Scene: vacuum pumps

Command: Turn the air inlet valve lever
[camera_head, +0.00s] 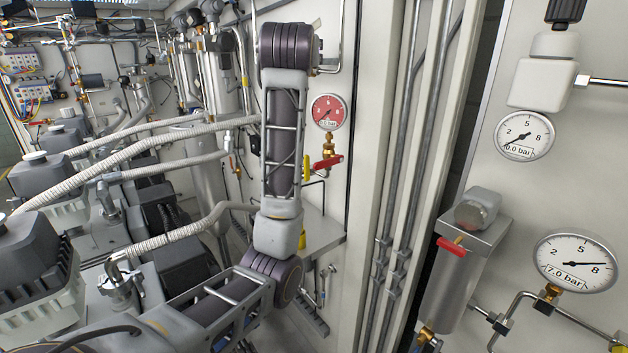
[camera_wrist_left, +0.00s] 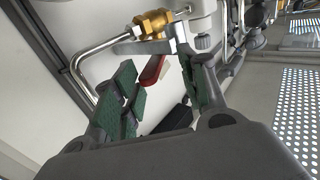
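In the left wrist view, a red valve lever (camera_wrist_left: 152,68) hangs below a brass valve body (camera_wrist_left: 153,24) joined to a bent chrome pipe. My left gripper (camera_wrist_left: 157,66) is open there, its green-padded fingers on either side of the lever, with gaps between. In the head view, my left arm rises in front of the wall and its gripper is hidden. A red lever (camera_head: 328,162) sits below a red-faced gauge (camera_head: 328,111), just right of my arm. Another red lever (camera_head: 452,247) is on the grey cylinder at right. I cannot tell which one the wrist view shows. My right gripper is not in view.
Pumps with ribbed hoses (camera_head: 130,140) fill the left. Vertical pipes (camera_head: 402,150) run up the wall right of my arm. White gauges, one reading 0.0 bar (camera_head: 524,136) and one 7.0 bar (camera_head: 577,263), are at right. A perforated plate (camera_wrist_left: 300,105) lies right of the gripper.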

